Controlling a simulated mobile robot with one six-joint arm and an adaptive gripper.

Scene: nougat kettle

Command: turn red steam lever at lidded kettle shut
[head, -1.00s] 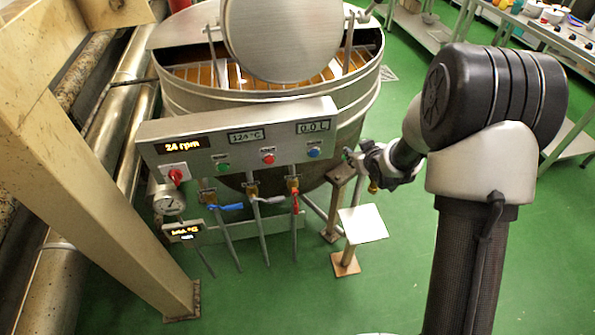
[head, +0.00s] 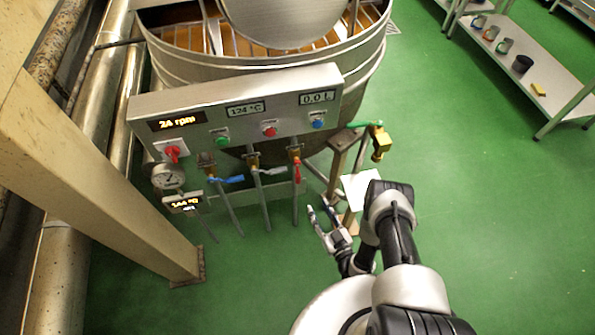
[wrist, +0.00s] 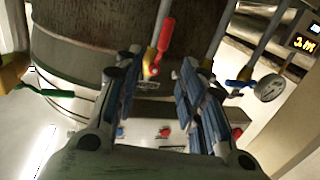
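The red steam lever (head: 297,171) hangs downward from its brass valve on a pipe under the control panel of the kettle (head: 260,75). My gripper (head: 321,212) is open and empty, below and slightly right of the lever in the head view. In the wrist view the red lever (wrist: 164,36) lies ahead of my gripper (wrist: 158,72), between the lines of its two spread fingers. I see no contact with the lever. The kettle's round lid (head: 285,15) is partly cut off at the top of the head view.
A white-handled lever (head: 271,171) and a blue lever (head: 228,179) sit left of the red one. A green lever (head: 345,126) with a brass valve (head: 381,143) is to the right. A small post-mounted plate (head: 361,187) stands beside my arm.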

